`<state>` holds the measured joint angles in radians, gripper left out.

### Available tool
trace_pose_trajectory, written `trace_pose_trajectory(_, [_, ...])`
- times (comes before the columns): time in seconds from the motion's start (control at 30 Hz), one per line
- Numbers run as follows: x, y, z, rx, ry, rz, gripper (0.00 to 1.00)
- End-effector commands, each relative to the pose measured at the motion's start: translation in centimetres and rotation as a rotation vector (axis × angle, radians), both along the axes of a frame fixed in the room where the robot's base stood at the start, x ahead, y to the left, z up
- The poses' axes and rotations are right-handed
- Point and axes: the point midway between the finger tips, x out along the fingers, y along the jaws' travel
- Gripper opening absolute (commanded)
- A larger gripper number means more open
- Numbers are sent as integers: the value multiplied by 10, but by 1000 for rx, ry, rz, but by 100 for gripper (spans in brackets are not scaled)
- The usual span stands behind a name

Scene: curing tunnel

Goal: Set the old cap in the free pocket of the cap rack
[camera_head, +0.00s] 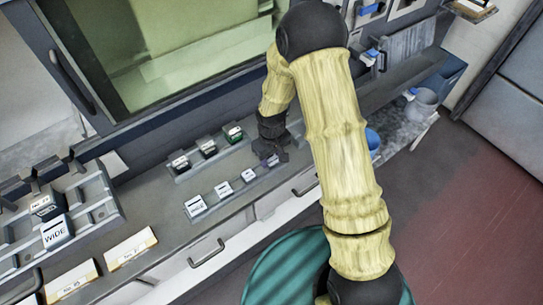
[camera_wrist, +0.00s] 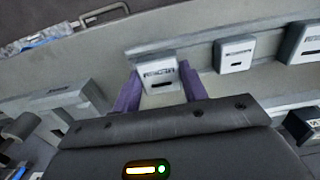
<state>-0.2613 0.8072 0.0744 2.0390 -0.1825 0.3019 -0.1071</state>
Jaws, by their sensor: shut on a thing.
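My gripper (camera_wrist: 160,88) has its two purple fingers closed on the sides of a white cap (camera_wrist: 157,69) with a dark printed line and slot, the old cap as far as I can tell. In the head view my gripper (camera_head: 271,160) is at the right end of the front cap rack (camera_head: 212,204), in line with its row. The held cap is mostly hidden there. It sits at the rack's level in the wrist view, but I cannot tell whether it rests in a pocket. Other white caps stand in the row, such as one cap (camera_wrist: 234,55) beside it.
A second rack behind holds dark-bodied caps (camera_head: 207,148). A larger grey tray (camera_head: 97,198) with "WIDE" blocks (camera_head: 57,232) stands at the left. Label cards (camera_head: 131,247) lie on the front ledge. A window (camera_head: 165,50) rises behind the bench.

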Motion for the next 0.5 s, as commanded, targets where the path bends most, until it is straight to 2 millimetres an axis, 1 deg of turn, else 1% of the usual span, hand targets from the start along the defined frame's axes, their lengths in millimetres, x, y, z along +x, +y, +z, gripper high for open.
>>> trace_pose_trajectory(0.47, [0,0,-6,0,0,0,16])
trace_pose_trajectory(0.5, [0,0,-6,0,0,0,51])
